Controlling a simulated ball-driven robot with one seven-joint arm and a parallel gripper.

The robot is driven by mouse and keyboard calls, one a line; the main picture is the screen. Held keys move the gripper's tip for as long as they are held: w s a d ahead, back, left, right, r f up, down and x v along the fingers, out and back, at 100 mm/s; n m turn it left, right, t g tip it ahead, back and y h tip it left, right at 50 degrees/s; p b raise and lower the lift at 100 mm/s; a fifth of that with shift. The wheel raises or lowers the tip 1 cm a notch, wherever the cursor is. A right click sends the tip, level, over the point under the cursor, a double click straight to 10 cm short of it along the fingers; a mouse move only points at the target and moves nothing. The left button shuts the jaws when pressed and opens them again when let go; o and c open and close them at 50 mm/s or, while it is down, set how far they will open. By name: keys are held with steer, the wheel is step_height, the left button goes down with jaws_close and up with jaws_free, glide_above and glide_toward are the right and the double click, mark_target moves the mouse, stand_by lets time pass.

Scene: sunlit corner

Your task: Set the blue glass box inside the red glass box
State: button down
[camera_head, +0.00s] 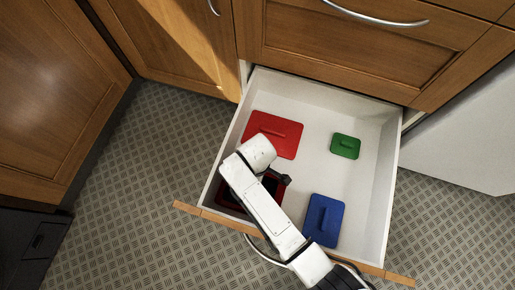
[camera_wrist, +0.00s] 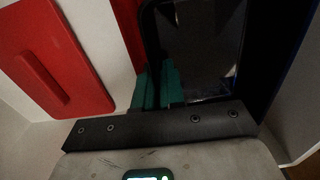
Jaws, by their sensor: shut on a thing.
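The red glass box (camera_head: 224,198) sits in the front left of the open drawer, mostly hidden under my arm. Its red edge (camera_wrist: 129,35) shows in the wrist view. My gripper (camera_wrist: 158,88) has its teal fingers close together at the near wall of a dark glass box with a blue edge at the right, which I take as the blue glass box (camera_wrist: 205,50). My gripper is shut on that wall. The blue box appears within or just over the red box; the dark view does not show whether it rests on the bottom.
The white drawer (camera_head: 345,185) also holds a red lid (camera_head: 275,133), a small green lid (camera_head: 345,146) and a blue lid (camera_head: 324,220), all flat with raised handles. Wooden cabinets (camera_head: 350,45) stand behind. The drawer's middle is clear.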

steer(key=c, duration=1.2)
jaws_free()
steer(key=shift+s+a+f, duration=0.1)
steer(key=shift+s+f, duration=0.35)
steer(key=shift+f, duration=0.2)
steer(key=shift+s+a+f, duration=0.1)
steer(key=shift+s+f, duration=0.35)
steer(key=shift+f, duration=0.15)
steer(key=shift+c, duration=0.2)
step_height(320, 180, up, 14)
steer(key=w+p, duration=0.1)
steer(key=p, duration=0.5)
steer(key=shift+p, duration=0.35)
steer(key=shift+d, duration=0.1)
steer(key=d+r+m, duration=0.1)
steer(key=d+m, duration=0.3)
steer(key=d, duration=0.6)
steer(key=s+d+r+m, duration=0.4)
steer(key=s+d+m, duration=0.1)
steer(key=s+d, duration=0.2)
steer(key=s+d+r+m+t, duration=0.1)
steer(key=s+d+r+m, duration=0.3)
steer(key=s+d, duration=0.3)
steer(key=d+m, duration=0.1)
steer(key=d, duration=0.2)
